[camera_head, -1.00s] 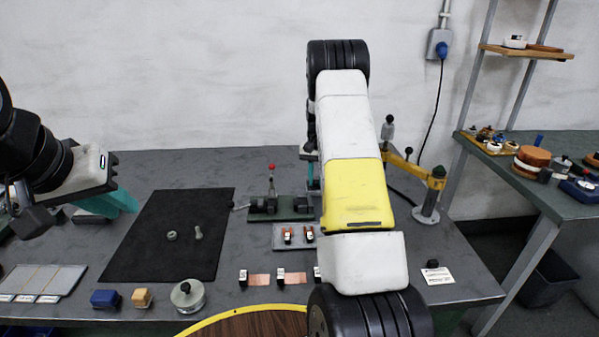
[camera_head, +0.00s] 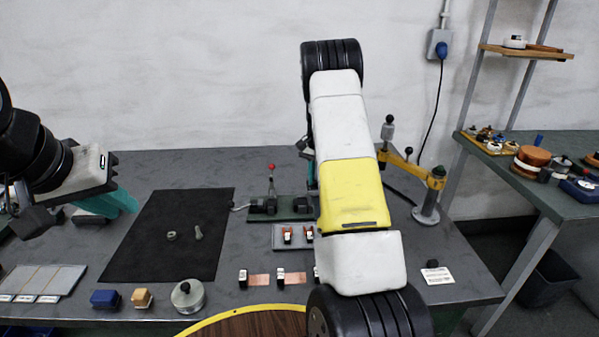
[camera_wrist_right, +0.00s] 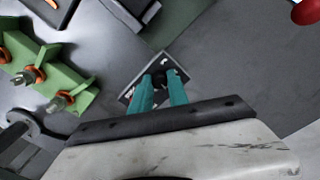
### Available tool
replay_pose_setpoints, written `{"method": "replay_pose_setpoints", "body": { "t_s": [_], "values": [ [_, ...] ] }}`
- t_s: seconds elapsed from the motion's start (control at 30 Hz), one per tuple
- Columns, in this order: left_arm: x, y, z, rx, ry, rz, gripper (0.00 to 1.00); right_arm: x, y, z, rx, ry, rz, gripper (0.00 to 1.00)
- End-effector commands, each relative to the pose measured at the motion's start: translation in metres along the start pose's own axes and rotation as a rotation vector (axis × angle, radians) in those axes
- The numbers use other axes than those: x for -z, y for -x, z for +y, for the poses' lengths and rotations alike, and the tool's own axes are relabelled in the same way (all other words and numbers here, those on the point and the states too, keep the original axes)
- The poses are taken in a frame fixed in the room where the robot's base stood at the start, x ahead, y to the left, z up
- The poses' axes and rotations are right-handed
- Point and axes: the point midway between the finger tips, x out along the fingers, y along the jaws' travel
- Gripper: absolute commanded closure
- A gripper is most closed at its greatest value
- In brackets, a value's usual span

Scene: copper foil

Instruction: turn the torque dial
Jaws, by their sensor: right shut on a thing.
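The torque dial (camera_wrist_right: 158,78) is a small dark knob on a square plate with pale markings, seen in the right wrist view. My right gripper (camera_wrist_right: 161,84) has its teal fingers shut on the dial, one on each side. The fingers cover part of the knob and plate, so the dial's exact setting is unclear. In the head view my right arm hides the dial and the fingertips. My left gripper (camera_head: 124,203), with teal fingers, is above the bench at the left, away from the dial. Its opening cannot be made out.
A green fixture with orange rings (camera_wrist_right: 45,75) is beside the dial plate. A red ball-topped lever (camera_head: 271,167) stands on the bench. A dark mat (camera_head: 165,262) holds small metal parts. A yellow jointed arm on a post (camera_head: 428,195) stands at the right.

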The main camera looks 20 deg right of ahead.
Motion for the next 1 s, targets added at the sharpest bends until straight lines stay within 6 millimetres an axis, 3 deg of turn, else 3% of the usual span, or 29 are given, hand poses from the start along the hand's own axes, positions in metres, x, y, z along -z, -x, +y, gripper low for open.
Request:
{"method": "replay_pose_setpoints", "body": {
  "t_s": [0.1, 0.13, 0.23, 0.63, 1.0],
  "values": [
    [0.000, 0.000, 0.000, 0.000, 0.000, 0.000, 0.80, 0.000, 0.001, -0.001, 0.001, 0.001, 0.002, 1.00],
    [0.000, 0.000, 0.000, 0.000, 0.000, 0.000, 0.80, 0.000, 0.001, -0.001, 0.002, 0.001, 0.002, 0.77],
    [0.000, 0.000, 0.000, 0.000, 0.000, 0.000, 0.80, 0.000, 0.001, -0.001, 0.001, 0.001, 0.002, 0.58],
    [0.000, 0.000, 0.000, 0.000, 0.000, 0.000, 0.80, 0.000, 0.007, -0.001, 0.001, 0.001, 0.001, 0.57],
    [0.000, 0.000, 0.000, 0.000, 0.000, 0.000, 0.80, 0.001, 0.065, -0.001, 0.003, 0.001, 0.003, 0.57]
  ]
}}
